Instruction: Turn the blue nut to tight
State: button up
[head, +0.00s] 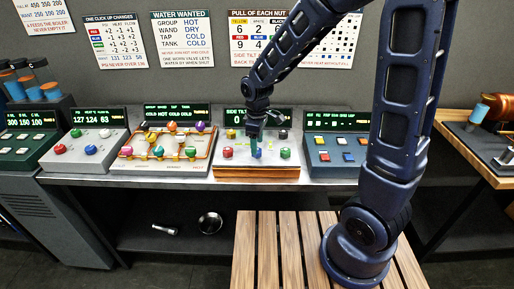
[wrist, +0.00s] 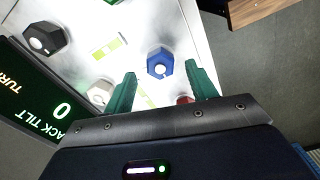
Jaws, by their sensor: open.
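The blue nut (wrist: 160,64) is a hexagonal nut with a pale round centre, on a light metal panel (wrist: 205,45). In the head view the blue nut (head: 258,154) shows just below my gripper (head: 254,146). In the wrist view my gripper (wrist: 160,72) is open, with one green finger on each side of the blue nut near its lower part. The fingers look apart from the nut, and I cannot tell how far down they reach around it.
Around it are a black nut (wrist: 45,38), a white nut (wrist: 100,92), a red nut (head: 228,152) and a green nut (head: 285,153). A tilt display (head: 258,118) stands behind the panel. Other control panels (head: 166,145) flank it. A slatted wooden surface (head: 285,245) lies in front.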

jog(key=shift+f, duration=1.35)
jog(key=c, duration=1)
